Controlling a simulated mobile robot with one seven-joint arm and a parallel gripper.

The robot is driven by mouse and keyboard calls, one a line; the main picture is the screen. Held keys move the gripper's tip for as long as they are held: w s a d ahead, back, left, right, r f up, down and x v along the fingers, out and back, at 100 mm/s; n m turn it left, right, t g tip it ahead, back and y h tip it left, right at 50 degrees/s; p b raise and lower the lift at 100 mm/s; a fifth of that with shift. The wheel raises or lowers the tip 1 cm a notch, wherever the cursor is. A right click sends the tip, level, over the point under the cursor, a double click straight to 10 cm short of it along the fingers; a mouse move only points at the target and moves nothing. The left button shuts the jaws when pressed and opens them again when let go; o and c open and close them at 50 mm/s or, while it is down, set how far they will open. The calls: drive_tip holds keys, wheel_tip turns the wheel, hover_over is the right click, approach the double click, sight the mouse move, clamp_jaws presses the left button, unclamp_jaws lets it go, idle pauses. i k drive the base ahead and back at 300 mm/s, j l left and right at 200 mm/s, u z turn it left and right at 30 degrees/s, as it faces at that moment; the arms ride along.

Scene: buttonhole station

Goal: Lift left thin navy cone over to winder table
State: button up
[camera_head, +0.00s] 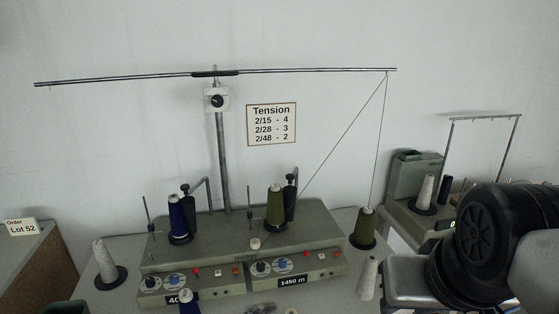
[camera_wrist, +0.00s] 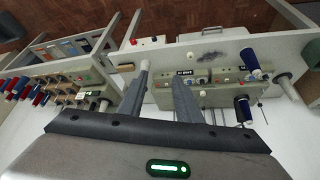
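Two navy cones show. One navy cone (camera_head: 177,217) stands on the left part of the two-head winder (camera_head: 212,246); the other navy cone (camera_head: 189,302) stands in front of it, cut by the frame's bottom edge. In the wrist view they are at the right, one nearer the table edge (camera_wrist: 251,62) and one on the winder (camera_wrist: 243,106). I cannot tell which is the thin one. My gripper (camera_wrist: 160,80) is open, its fingers apart with nothing clearly between them. It is well away from both navy cones; a pale cone (camera_wrist: 145,68) shows by its left fingertip.
An olive cone (camera_head: 275,207) stands on the winder, another olive cone (camera_head: 364,230) right of it. Grey cones stand left (camera_head: 103,263) and right (camera_head: 368,279) of the winder. A thread bar (camera_head: 130,78) spans above. Another machine (camera_head: 413,175) is at right; a rack with coloured spools (camera_wrist: 65,50) shows in the wrist view.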

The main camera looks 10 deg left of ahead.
sight(109, 274)
drive_tip(key=u, duration=1.8)
drive_tip(key=i+j+z, duration=0.1)
drive_tip(key=z, duration=0.35)
drive_tip(key=i+j+z, duration=0.4)
drive_tip(key=j, duration=0.25)
drive_tip(key=j+z, duration=0.2)
drive_tip(key=i+j, duration=0.1)
drive_tip(key=j, duration=0.35)
drive_tip(key=i+j, duration=0.15)
drive_tip(key=j, duration=0.35)
drive_tip(key=i+j+z, duration=0.1)
drive_tip(key=j, duration=0.35)
drive_tip(key=i+j, duration=0.15)
drive_tip(key=j, duration=0.3)
